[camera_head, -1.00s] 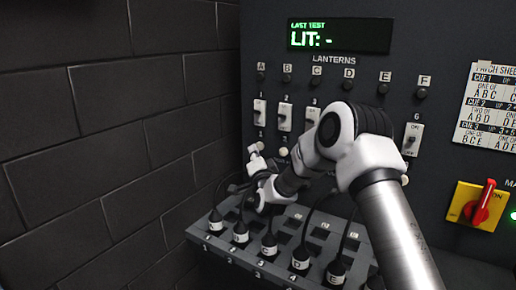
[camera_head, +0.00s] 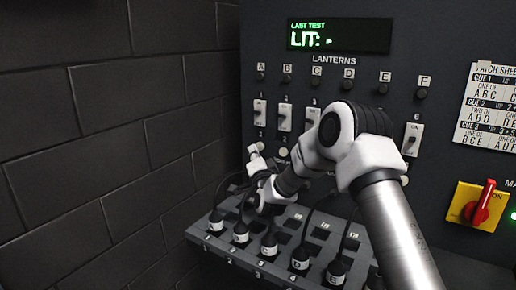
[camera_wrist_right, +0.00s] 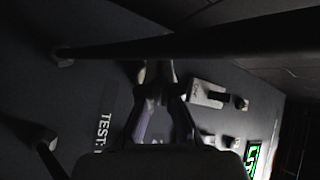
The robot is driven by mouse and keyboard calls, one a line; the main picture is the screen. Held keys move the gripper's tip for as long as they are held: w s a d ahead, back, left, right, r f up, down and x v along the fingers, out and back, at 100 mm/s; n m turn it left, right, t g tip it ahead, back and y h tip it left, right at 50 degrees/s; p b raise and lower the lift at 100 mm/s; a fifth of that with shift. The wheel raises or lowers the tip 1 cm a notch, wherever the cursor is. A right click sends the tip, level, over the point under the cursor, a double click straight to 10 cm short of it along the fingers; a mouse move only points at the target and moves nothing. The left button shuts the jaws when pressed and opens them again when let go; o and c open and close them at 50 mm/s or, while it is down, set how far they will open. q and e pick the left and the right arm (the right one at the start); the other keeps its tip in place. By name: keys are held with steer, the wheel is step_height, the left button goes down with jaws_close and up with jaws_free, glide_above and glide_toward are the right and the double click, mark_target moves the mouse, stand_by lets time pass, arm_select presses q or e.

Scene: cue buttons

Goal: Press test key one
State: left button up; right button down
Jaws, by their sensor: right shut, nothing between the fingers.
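Test key one (camera_head: 260,146) is a small pale round button under lantern switch 1 on the dark panel. My right gripper (camera_head: 254,154) is at the panel right by this key, with its fingertips close below and left of it. Whether they touch the key I cannot tell. In the wrist view the right gripper's fingers (camera_wrist_right: 158,75) are together and hold nothing, and the key is not clearly seen there. A TEST label (camera_wrist_right: 104,130) shows beside the fingers. My left gripper is not in view.
Test key two (camera_head: 283,151) is just to the right. Lantern switches (camera_head: 285,117) stand above. A sloped patch shelf (camera_head: 216,242) with several lettered plugs and dark cables lies below. The display (camera_head: 340,36) reads "LIT: -". A red rotary switch (camera_head: 480,202) is at the right.

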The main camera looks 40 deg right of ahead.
steer(key=shift+d, duration=0.1)
steer(key=shift+w+d, duration=0.2)
steer(key=shift+d, duration=0.1)
steer(key=shift+d+b, duration=0.15)
steer(key=shift+b, duration=0.15)
stand_by(0.4)
steer(key=shift+s+a+b, duration=0.2)
steer(key=shift+a+b, duration=0.1)
steer(key=shift+a, duration=0.3)
steer(key=a, duration=0.1)
steer(key=s+a+b, duration=0.1)
steer(key=a, duration=0.1)
steer(key=s+a+b, duration=0.1)
steer(key=a, duration=0.1)
steer(key=shift+s+a, duration=0.15)
steer(key=shift+a, duration=0.1)
